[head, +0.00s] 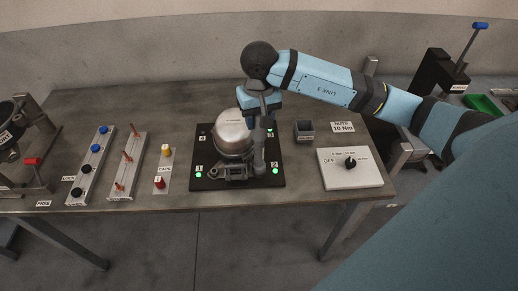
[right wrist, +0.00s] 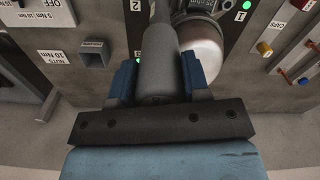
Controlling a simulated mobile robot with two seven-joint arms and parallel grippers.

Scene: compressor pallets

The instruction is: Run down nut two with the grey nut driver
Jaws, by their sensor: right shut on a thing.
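The grey nut driver (head: 258,150) stands roughly upright over the right side of the black pallet (head: 237,184). My right gripper (head: 260,103) is shut on it; in the right wrist view the driver (right wrist: 158,65) sits between the two blue fingers. Its lower end is close to the corner marked 2, but whether it sits on a nut is hidden. The silver compressor (head: 233,130) stands on the pallet beside the driver. Green lights show at corners 1 (head: 198,175), 2 (head: 275,170) and 3 (head: 270,134). My left gripper is out of view.
A white dial box (head: 350,180) marked OFF stands at the right, with a small dark bin (head: 303,131) and a "NUTS 10 Nm" sign (head: 343,127) behind it. Caps (head: 163,170) and two part racks (head: 127,165) lie left of the pallet.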

